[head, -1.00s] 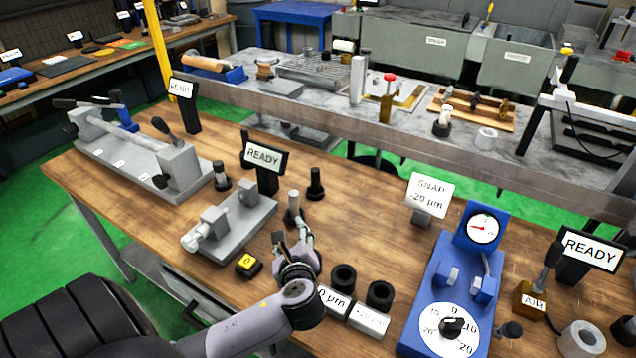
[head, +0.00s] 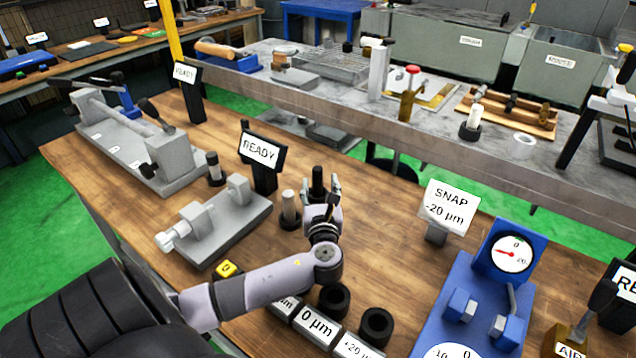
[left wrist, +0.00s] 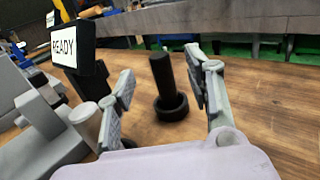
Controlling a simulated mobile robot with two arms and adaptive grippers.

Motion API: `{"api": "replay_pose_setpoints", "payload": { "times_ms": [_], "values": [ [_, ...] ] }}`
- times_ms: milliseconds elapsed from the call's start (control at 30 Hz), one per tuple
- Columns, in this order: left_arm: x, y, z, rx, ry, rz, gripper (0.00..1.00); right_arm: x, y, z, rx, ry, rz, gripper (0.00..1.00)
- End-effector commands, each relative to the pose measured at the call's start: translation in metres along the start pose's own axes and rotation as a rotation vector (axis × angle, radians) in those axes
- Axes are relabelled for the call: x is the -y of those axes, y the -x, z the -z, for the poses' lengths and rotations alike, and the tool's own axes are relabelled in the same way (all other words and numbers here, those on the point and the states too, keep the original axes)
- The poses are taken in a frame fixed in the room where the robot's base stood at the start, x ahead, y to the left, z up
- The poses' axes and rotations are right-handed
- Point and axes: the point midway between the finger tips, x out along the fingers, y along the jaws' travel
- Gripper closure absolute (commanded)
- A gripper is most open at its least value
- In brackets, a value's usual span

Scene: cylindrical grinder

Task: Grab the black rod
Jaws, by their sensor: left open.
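The black rod (head: 318,180) stands upright in a round black base on the wooden table, right of a READY sign. In the left wrist view the rod (left wrist: 162,78) stands between the spread fingers, a little beyond their tips and apart from them. My left gripper (head: 325,192) is open and empty, on the near side of the rod; its open fingers (left wrist: 160,92) also show in the left wrist view. In the head view the gripper partly hides the rod's lower part and base. My right gripper is not in view.
A light-topped rod (head: 289,205) in a black base stands just left of the gripper. A READY sign (head: 260,152) and a grey bench fixture (head: 213,228) are further left. A blue gauge stand (head: 480,290) is at right. Table right of the rod is clear.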

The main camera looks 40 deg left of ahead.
Motion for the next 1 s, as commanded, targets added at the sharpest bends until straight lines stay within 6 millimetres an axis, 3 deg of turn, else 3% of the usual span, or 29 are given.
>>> {"api": "replay_pose_setpoints", "payload": {
  "times_ms": [167,533,800,1000],
  "values": [
    [-0.001,-0.013,0.0,-0.001,0.002,-0.001,0.52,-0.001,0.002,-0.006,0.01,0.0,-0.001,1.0],
    [-0.005,-0.06,0.004,-0.001,0.003,-0.002,0.52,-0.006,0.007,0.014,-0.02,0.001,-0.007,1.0],
    [-0.005,-0.063,0.005,-0.002,0.003,0.0,0.52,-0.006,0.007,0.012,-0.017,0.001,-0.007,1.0],
    [-0.005,-0.063,0.005,-0.002,0.003,0.0,0.65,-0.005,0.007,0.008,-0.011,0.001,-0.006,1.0]
  ]
}}
